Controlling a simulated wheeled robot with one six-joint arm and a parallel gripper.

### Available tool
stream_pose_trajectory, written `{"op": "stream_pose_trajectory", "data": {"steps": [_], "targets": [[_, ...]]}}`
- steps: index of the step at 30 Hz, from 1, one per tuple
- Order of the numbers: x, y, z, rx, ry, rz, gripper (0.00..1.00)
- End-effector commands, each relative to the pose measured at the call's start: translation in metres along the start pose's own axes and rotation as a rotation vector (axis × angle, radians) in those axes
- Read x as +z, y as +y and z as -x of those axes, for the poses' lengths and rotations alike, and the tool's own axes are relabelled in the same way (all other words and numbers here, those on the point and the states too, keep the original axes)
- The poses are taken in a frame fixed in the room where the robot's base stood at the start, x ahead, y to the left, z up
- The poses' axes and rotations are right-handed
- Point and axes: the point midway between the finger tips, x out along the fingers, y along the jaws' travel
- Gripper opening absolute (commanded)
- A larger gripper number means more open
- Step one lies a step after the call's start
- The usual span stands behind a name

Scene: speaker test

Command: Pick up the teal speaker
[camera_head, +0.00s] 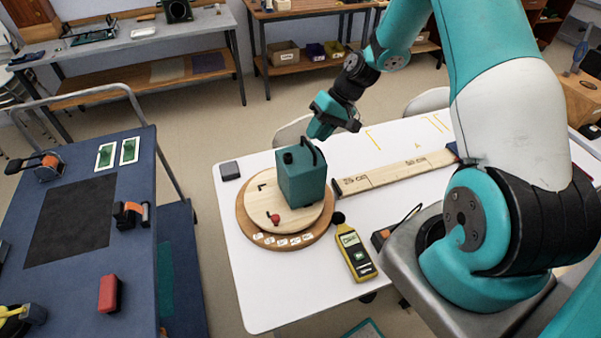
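The teal speaker (301,180) is a box-like block standing upright on a round wooden turntable (252,226) on the white table. A small dark round part (287,157) shows on its top. My gripper (313,148) points down at the speaker's top from behind and to the right. A dark, thin, curved piece shows there, and I cannot tell whether it is a finger or a part of the speaker. The fingertips are too small and dark to tell open from shut, or whether they touch the speaker.
A small red knob (275,218) and white labels are on the turntable. A yellow sound meter (355,252) lies right of it, a marked wooden board (395,173) behind right, and a small dark box (229,170) at left. A blue cart (140,270) stands left. The table's front is clear.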

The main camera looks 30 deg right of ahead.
Motion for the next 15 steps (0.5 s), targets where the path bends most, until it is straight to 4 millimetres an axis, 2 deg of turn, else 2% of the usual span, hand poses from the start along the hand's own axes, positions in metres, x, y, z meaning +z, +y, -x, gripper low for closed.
{"op": "stream_pose_trajectory", "data": {"steps": [9,15], "targets": [[-0.003,0.001,-0.040,0.000,-0.004,-0.001,0.23],[-0.003,0.003,-0.049,0.000,0.000,0.000,0.23]]}}
